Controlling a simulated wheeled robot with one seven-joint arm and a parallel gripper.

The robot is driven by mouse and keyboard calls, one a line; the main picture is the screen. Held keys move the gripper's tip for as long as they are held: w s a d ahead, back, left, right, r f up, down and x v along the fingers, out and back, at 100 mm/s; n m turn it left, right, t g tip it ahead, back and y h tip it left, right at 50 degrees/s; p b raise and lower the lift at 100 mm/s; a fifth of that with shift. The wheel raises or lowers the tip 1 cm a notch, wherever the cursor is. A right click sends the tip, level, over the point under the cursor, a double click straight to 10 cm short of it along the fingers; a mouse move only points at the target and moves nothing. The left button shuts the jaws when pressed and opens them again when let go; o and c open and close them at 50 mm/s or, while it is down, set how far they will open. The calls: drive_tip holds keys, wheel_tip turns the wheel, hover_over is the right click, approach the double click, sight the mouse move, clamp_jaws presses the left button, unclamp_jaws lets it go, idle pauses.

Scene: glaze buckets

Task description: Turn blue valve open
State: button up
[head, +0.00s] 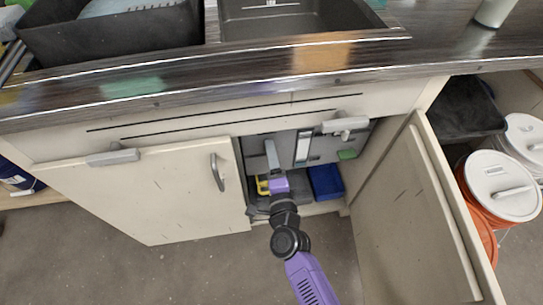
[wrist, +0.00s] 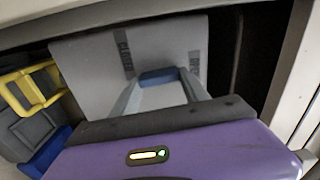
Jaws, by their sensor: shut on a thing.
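In the head view my gripper (head: 271,155) reaches into the open cabinet under the counter. The valve cannot be made out there.
White-lidded buckets (head: 502,185) stand at right. The counter edge (head: 200,85) overhangs the opening.

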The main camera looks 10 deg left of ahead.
drive_tip(key=shift+m, duration=0.6)
drive_tip(key=o, duration=1.4)
drive_tip(key=shift+v, duration=3.95)
